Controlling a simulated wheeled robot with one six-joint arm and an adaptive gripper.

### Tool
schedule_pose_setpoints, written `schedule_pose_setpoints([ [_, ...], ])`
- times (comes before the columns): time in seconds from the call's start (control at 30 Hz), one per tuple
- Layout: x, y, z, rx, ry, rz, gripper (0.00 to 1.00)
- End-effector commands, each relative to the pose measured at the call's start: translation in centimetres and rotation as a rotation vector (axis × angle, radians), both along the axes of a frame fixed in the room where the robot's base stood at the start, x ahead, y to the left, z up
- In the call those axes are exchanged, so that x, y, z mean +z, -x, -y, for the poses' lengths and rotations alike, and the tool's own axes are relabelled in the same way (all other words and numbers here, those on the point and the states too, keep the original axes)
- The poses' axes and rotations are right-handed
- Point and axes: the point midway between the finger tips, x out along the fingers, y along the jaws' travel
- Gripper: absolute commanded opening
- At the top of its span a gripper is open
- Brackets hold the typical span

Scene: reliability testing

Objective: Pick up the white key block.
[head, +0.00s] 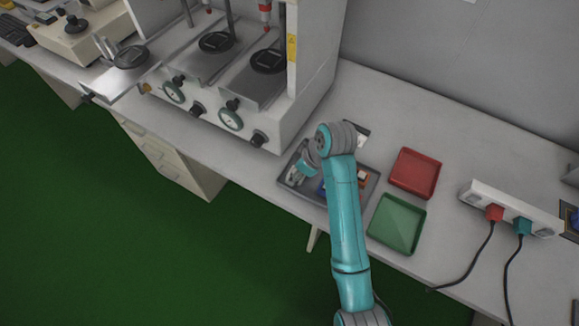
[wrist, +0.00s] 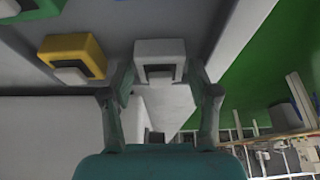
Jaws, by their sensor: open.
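The white key block (wrist: 160,50) shows in the wrist view, straight ahead of my gripper (wrist: 161,76). The fingers are apart, with one tip near each side of the block; I cannot tell whether they touch it. In the head view my gripper (head: 296,176) is low over the left end of the grey tray (head: 373,186). The white block is not clearly made out there, and my arm covers part of the tray.
A red tray (head: 414,173) and a green tray (head: 396,224) stand right of the grey tray. A test machine (head: 262,125) stands to its left.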

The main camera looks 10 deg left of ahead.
Motion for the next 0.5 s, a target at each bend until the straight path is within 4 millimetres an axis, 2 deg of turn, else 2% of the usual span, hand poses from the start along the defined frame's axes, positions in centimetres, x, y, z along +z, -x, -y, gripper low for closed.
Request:
schedule_pose_setpoints([
  [0.3, -0.48, 0.22, 0.19, 0.0, -0.001, 0.001, 0.6],
  [0.5, -0.47, 0.22, 0.18, 0.0, 0.0, 0.001, 0.11],
])
